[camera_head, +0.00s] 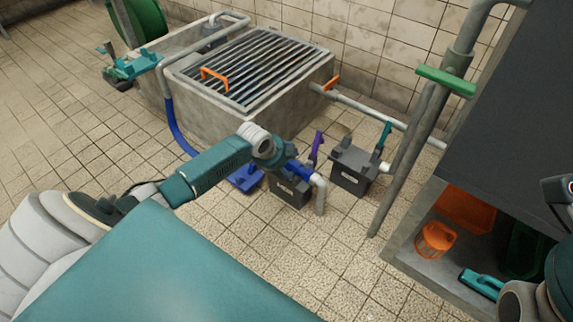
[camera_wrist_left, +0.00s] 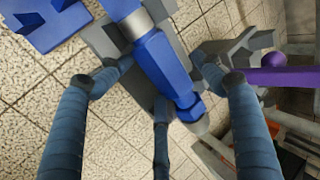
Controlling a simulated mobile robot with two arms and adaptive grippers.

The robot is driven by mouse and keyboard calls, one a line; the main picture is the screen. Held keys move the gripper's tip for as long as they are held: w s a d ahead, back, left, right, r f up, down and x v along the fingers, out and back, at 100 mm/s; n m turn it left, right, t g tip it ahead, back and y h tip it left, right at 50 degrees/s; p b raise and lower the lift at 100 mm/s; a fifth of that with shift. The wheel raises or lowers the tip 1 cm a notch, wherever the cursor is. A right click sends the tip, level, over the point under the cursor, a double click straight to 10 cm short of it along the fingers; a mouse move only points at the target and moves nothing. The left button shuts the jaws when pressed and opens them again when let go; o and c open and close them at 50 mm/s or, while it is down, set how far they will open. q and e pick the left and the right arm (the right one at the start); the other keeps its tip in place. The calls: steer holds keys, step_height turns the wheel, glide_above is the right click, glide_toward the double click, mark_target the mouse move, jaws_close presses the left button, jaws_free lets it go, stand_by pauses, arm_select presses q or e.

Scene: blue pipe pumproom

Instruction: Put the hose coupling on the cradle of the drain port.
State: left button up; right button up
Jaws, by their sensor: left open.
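The blue hose coupling (camera_wrist_left: 160,62), with a metal band, lies between the spread fingers of my left gripper (camera_wrist_left: 158,78) in the left wrist view. The fingers stand apart on both sides of it. It lies over a grey cradle block (camera_wrist_left: 238,45) with upright prongs; whether it rests fully in it I cannot tell. In the head view my left gripper (camera_head: 284,158) is above the grey box (camera_head: 290,192) with the purple lever (camera_head: 317,146). The coupling's blue end (camera_head: 298,170) points at a pale pipe elbow (camera_head: 319,186). The box's label is unreadable.
A blue holder (camera_head: 246,180) sits left of the grey box. A second grey box (camera_head: 350,172) with a teal lever (camera_head: 384,138) stands to the right. Behind is a concrete pit with a grate (camera_head: 255,62). A slanted pipe (camera_head: 400,165) and shelf (camera_head: 425,262) bound the right.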

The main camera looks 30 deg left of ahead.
arm_select(q)
steer(key=shift+s, duration=0.1)
steer(key=v, duration=1.2)
